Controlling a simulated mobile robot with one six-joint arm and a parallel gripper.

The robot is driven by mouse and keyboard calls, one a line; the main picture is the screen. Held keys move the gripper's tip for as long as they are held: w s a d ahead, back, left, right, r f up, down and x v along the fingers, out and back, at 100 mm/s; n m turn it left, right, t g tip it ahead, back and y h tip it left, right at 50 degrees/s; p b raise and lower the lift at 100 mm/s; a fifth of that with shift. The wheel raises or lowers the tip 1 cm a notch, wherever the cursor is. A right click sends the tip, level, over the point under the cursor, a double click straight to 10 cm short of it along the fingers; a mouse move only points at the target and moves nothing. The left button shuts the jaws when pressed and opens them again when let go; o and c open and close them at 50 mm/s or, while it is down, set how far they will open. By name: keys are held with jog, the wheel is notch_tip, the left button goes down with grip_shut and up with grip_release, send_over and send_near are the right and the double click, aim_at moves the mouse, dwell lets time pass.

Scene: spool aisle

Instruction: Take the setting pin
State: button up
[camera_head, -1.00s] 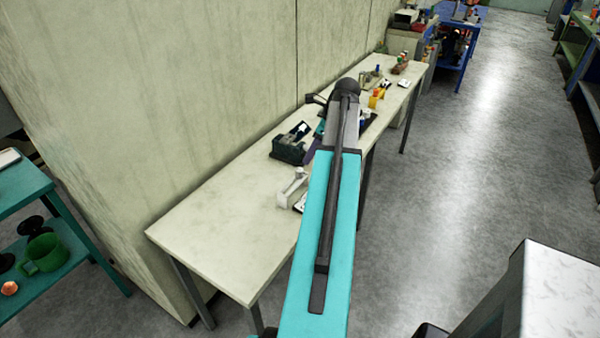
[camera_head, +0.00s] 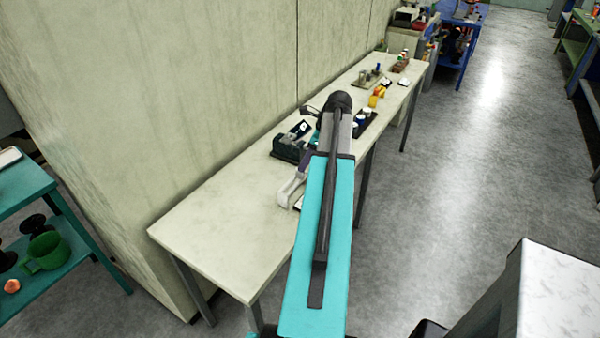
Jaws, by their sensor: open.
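I cannot single out the setting pin for sure; the small parts on the pale bench (camera_head: 215,220) are too small to tell. A board with small upright pieces (camera_head: 370,79) lies on its far half. A dark tray (camera_head: 367,122) with blue and white round items sits nearer, beside my arm. My turquoise arm reaches over the bench's front side, its dark joint above the bench middle. My gripper is hidden behind the arm, so its place relative to the pin cannot be seen.
A dark green device (camera_head: 288,148) and a pale grey curved item (camera_head: 290,190) are left of my arm. Yellow and orange items (camera_head: 377,96) lie beyond. A wall (camera_head: 170,90) backs the bench. The bench's near end is bare, and the aisle floor (camera_head: 480,170) is clear.

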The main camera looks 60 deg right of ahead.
aim_at(300, 177)
jog(key=shift+p+x, duration=0.7)
jog(key=shift+x, duration=1.6)
jog(key=shift+w, duration=0.15)
jog(key=shift+c, duration=0.3)
jog(key=c, duration=1.1)
